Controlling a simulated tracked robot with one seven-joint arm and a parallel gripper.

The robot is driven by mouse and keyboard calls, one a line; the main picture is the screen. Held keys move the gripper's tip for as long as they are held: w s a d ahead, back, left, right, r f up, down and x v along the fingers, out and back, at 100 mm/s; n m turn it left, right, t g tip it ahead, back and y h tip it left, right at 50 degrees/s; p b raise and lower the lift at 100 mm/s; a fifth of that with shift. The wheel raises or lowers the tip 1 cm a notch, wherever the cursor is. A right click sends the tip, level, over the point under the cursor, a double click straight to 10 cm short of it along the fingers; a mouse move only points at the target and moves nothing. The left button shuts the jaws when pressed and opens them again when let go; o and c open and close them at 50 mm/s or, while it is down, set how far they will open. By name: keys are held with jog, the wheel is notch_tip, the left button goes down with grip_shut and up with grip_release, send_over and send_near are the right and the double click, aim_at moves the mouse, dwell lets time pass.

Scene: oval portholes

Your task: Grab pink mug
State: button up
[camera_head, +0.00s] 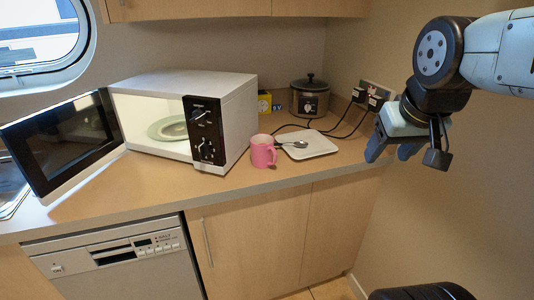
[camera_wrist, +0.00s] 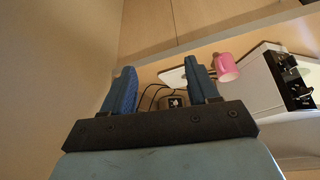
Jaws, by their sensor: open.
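The pink mug (camera_head: 263,151) stands upright on the counter, at the front right corner of the microwave, beside a white plate. It also shows in the wrist view (camera_wrist: 227,68), to the right of my right-hand finger and apart from it. My gripper (camera_head: 387,150) is to the right of the mug in the head view, apart from it, near the right end of the counter. In the wrist view my gripper (camera_wrist: 164,78) shows two blue fingers spread apart with nothing between them.
The microwave (camera_head: 234,110) has its door (camera_head: 62,145) open to the left, with a green dish (camera_head: 168,129) inside. The white plate (camera_head: 310,146) holds a spoon (camera_head: 293,144). The counter front left of the mug is clear.

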jog(key=shift+o, duration=1.4)
jog(key=shift+w+a+f+n+g+h, duration=0.2)
jog(key=shift+w+a+f+n+g, duration=0.15)
jog(key=shift+f+n, duration=0.15)
jog(key=shift+w+a+f+n+g+h, duration=0.2)
jog(key=shift+w+a+f+n+g, duration=0.15)
jog(key=shift+f+n, duration=0.15)
jog(key=o, duration=0.4)
jog(key=w+f+n+h, duration=0.1)
jog(key=w+n, duration=0.1)
jog(key=w+f+n+g+h, duration=0.1)
jog(key=f+n+h, duration=0.1)
jog(key=w+f+n+g+h, duration=0.1)
jog(key=w+n, duration=0.1)
jog(key=shift+w+d+f, duration=0.3)
jog(key=shift+d+f, duration=0.1)
jog(key=shift+o, duration=0.2)
jog(key=n+t+h, duration=0.2)
jog(key=n+t, duration=1.3)
jog(key=n, duration=0.9)
send_near(257, 146)
jog(key=x, duration=1.2)
jog(key=shift+w+f, duration=0.1)
jog(key=shift+w, duration=0.05)
